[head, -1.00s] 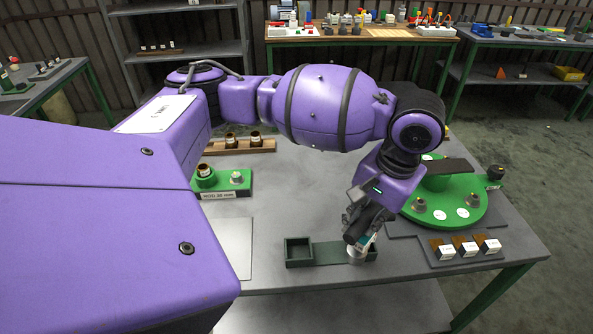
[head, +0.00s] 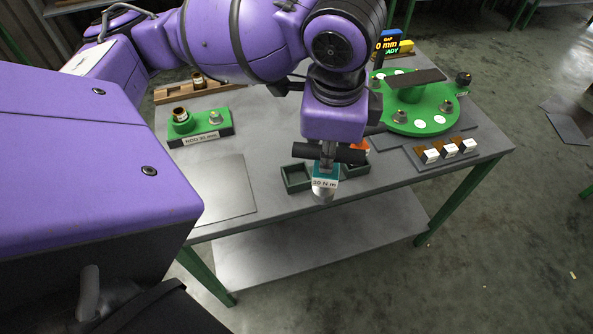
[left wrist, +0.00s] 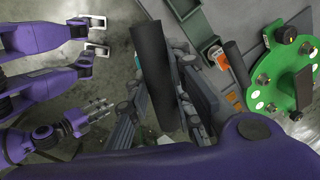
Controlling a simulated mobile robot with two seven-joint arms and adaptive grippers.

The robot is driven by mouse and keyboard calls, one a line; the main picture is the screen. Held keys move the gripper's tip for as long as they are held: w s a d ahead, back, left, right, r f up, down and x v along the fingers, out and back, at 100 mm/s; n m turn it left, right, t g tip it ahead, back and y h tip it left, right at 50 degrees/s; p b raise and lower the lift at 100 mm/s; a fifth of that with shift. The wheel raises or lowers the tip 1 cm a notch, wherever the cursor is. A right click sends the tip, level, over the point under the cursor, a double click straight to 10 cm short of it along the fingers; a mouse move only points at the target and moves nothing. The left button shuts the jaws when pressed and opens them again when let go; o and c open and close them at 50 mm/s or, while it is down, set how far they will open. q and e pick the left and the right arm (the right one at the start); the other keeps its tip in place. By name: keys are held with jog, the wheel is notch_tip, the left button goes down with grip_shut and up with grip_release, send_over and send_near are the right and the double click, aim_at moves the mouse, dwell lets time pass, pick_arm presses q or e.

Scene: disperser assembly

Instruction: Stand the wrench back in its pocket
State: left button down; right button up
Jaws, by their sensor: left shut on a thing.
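The wrench has a black cross handle (head: 308,151), a teal body (head: 325,174) labelled "30 N m" and a silver lower end (head: 322,193). My left gripper (head: 328,142) is shut on it just below the handle and holds it roughly upright. The handle also shows large in the left wrist view (left wrist: 152,75).
An orange item (head: 360,147) is close behind the handle's right end. A green turntable (head: 432,118) and several white-labelled blocks (head: 450,151) stand right. A green gauge block (head: 205,132) and a flat grey plate (head: 217,188) lie left. The table's front edge is close.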

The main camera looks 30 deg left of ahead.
pick_arm(q)
jog(key=m, duration=0.2)
jog(key=shift+s+r+m, duration=0.35)
jog(key=shift+m, duration=0.05)
jog(key=shift+m+h, duration=0.3)
jog(key=shift+m, duration=0.1)
jog(key=shift+a+f, duration=0.1)
jog(key=shift+a, duration=0.2)
jog(key=w+a+f+b, duration=0.2)
jog(key=w+a+f, duration=0.6)
jog(key=a+f, duration=0.2)
notch_tip(320, 180, down, 2)
jog(key=shift+w+a+f, duration=0.2)
jog(key=shift+a, duration=0.05)
pick_arm(e)
jog(key=shift+s+d+f, duration=0.1)
jog(key=shift+d+f, duration=0.05)
jog(key=shift+f, duration=0.4)
jog(key=shift+s+d+f, duration=0.1)
jog(key=shift+d+f, duration=0.05)
jog(key=shift+f, duration=0.35)
pick_arm(q)
jog(key=shift+f, duration=0.2)
pick_arm(e)
jog(key=shift+s+d, duration=0.1)
